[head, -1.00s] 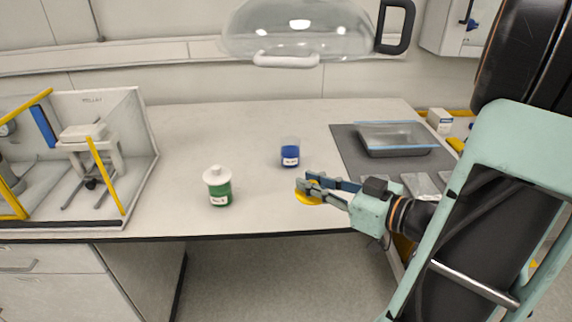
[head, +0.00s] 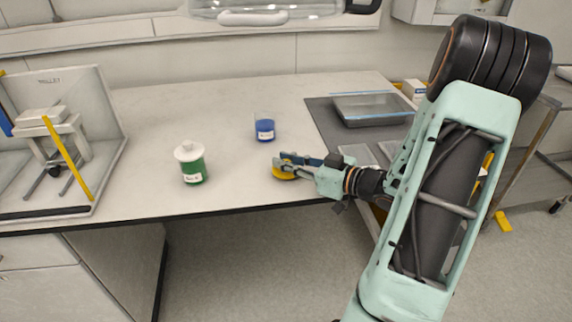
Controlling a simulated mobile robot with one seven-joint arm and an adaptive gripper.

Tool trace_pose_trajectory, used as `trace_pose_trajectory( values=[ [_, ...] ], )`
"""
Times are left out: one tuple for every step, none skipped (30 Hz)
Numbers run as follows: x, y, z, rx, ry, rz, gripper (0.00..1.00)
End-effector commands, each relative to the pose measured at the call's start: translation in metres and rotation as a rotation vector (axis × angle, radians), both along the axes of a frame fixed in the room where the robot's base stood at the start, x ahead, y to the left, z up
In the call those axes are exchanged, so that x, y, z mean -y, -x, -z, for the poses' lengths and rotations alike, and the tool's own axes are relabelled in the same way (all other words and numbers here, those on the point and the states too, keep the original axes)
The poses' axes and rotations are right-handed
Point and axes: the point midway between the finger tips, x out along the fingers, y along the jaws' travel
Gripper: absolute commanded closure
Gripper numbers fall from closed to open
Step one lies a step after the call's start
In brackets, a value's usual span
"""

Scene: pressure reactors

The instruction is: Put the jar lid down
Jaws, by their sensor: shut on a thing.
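A yellow jar lid (head: 285,174) is in the fingers of my gripper (head: 287,165), near the front edge of the white bench. My gripper reaches in from the right and is shut on the lid. The lid is low over the bench top; I cannot tell whether it touches it. A jar with blue contents (head: 265,129) and a white label stands upright behind the gripper, with no lid seen on it. A jar with green contents (head: 192,167) and a white lid stands to the left. The fingers hide part of the yellow lid.
A grey mat (head: 322,117) at the right bears a clear tray (head: 372,122). A white-walled enclosure with a balance (head: 43,122) stands at the left. The bench top (head: 190,104) is clear behind the jars and between the green jar and the gripper.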

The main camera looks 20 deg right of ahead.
Motion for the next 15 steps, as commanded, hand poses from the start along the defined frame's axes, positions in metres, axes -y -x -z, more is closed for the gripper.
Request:
trace_pose_trajectory(
  values=[
    [0.0000, -0.0001, 0.0047, 0.000, -0.001, 0.000, 0.99],
    [0.0000, -0.0002, 0.0048, 0.001, 0.000, 0.000, 0.99],
    [0.0000, -0.0001, 0.0042, 0.001, 0.000, 0.000, 0.99],
    [0.0000, -0.0002, 0.0037, 0.001, 0.000, 0.000, 0.99],
    [0.0000, -0.0001, 0.0036, 0.001, 0.000, 0.000, 0.99],
    [0.0000, -0.0001, 0.0035, 0.001, 0.000, 0.000, 0.99],
    [0.0000, -0.0001, 0.0035, 0.001, 0.000, 0.000, 0.99],
    [0.0000, 0.0000, 0.0037, 0.001, 0.000, 0.000, 0.99],
    [0.0000, -0.0001, 0.0048, 0.001, 0.000, 0.000, 0.99],
    [-0.0001, 0.0000, 0.0059, 0.001, 0.000, 0.000, 0.99],
    [-0.0001, 0.0000, 0.0070, 0.001, 0.000, 0.000, 0.99],
    [0.0000, 0.0000, 0.0073, 0.001, 0.000, 0.000, 0.84],
    [0.0000, 0.0000, 0.0066, 0.001, 0.000, 0.000, 0.80],
    [0.0000, 0.0000, 0.0065, 0.001, 0.000, 0.000, 0.77],
    [0.0000, 0.0000, 0.0065, 0.001, 0.000, 0.000, 0.73]
  ],
)
